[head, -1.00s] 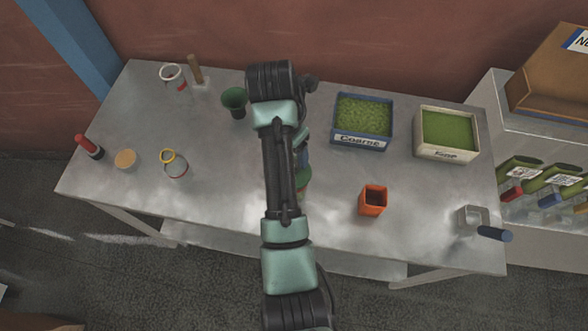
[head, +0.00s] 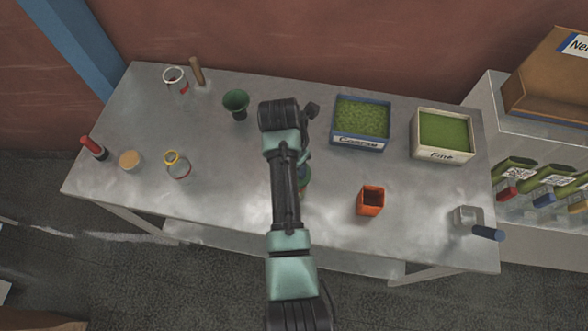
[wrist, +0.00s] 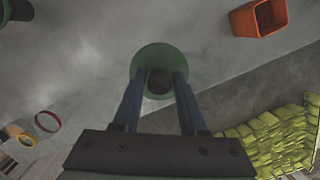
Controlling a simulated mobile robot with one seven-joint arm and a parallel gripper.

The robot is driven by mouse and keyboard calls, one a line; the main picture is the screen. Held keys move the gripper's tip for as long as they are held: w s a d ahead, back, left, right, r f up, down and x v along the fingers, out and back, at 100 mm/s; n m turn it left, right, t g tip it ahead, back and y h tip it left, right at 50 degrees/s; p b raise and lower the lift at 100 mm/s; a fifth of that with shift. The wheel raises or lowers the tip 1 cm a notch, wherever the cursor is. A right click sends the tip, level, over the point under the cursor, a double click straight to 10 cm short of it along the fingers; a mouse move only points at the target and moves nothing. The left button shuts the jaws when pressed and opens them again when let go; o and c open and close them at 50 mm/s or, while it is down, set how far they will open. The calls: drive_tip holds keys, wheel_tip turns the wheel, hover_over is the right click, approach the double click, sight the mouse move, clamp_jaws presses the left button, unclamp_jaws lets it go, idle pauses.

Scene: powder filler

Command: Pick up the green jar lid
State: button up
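The green jar lid (wrist: 143,61) is a round disc with a dark knob (wrist: 160,82) in the middle. In the wrist view it lies ahead of my gripper (wrist: 160,77), with the knob between the two blue fingers. The fingers stand apart, with narrow gaps beside the knob; I cannot tell whether they are level with it or above it. In the head view my arm covers most of the lid; only a green edge (head: 307,181) shows right of my arm.
An orange square cup (head: 370,201) stands right of the lid. Behind are the Coarse tray (head: 361,143) and the Fine tray (head: 442,155).

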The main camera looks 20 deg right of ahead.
clamp_jaws()
drive_tip(key=shift+r, duration=0.15)
